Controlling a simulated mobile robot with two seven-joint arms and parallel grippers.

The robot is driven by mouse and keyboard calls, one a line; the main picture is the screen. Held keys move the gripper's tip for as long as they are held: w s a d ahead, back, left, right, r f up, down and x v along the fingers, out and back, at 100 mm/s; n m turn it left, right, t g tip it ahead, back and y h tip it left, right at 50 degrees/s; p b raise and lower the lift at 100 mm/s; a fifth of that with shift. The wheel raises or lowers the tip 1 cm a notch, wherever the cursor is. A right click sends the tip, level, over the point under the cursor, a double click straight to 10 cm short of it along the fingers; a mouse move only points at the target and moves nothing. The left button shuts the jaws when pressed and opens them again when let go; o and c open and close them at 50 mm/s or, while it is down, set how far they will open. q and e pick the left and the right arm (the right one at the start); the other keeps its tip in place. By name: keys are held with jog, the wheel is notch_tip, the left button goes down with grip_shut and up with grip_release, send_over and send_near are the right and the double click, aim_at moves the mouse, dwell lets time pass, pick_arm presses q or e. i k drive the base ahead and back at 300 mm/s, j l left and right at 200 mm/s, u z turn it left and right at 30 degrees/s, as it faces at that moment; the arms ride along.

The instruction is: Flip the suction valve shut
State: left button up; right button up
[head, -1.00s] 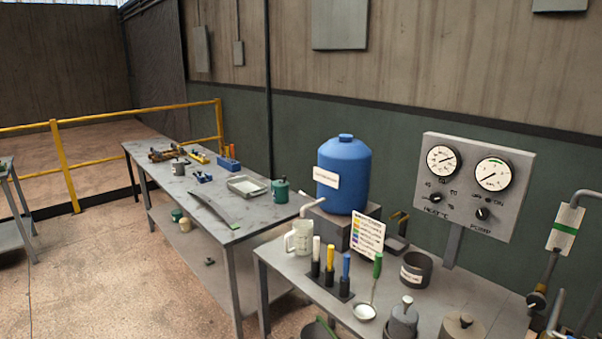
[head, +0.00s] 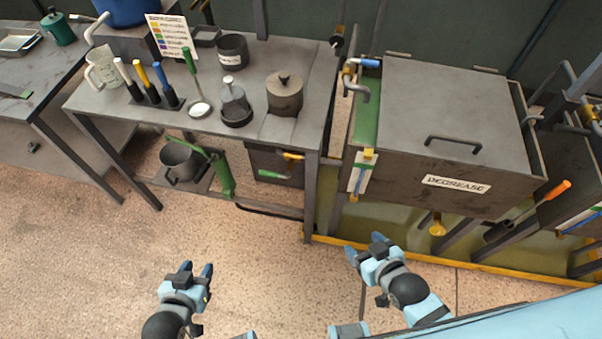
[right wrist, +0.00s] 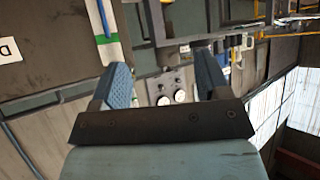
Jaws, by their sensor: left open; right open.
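No label that I can read marks the suction valve. A brass valve (head: 291,156) with a green lever (head: 275,174) sits low beneath the table, beside a green hand pump (head: 222,172). Another brass valve (head: 350,70) with a blue handle (head: 370,63) is at the degrease tank's upper left corner. I cannot tell which is the suction valve. My left gripper (head: 197,269) is open and empty over the floor, in front of the table. My right gripper (head: 364,245) is open and empty, in front of the tank; its spread fingers show in the right wrist view (right wrist: 164,80).
The table (head: 295,60) holds a lidded pot (head: 285,95), a ladle and several colored-handled tools. A bucket (head: 180,160) stands on the lower shelf. The degrease tank (head: 450,105) stands to the right, with a yellow floor edge (head: 400,256). The floor at front left is clear.

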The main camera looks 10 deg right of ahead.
aim_at(266, 173)
jog(key=j+u, duration=0.1)
jog(key=j, duration=0.35)
jog(key=i+j+u, duration=0.1)
jog(key=j, duration=0.35)
jog(key=j+u, duration=0.1)
jog(key=j, duration=0.35)
jog(key=i, duration=0.05)
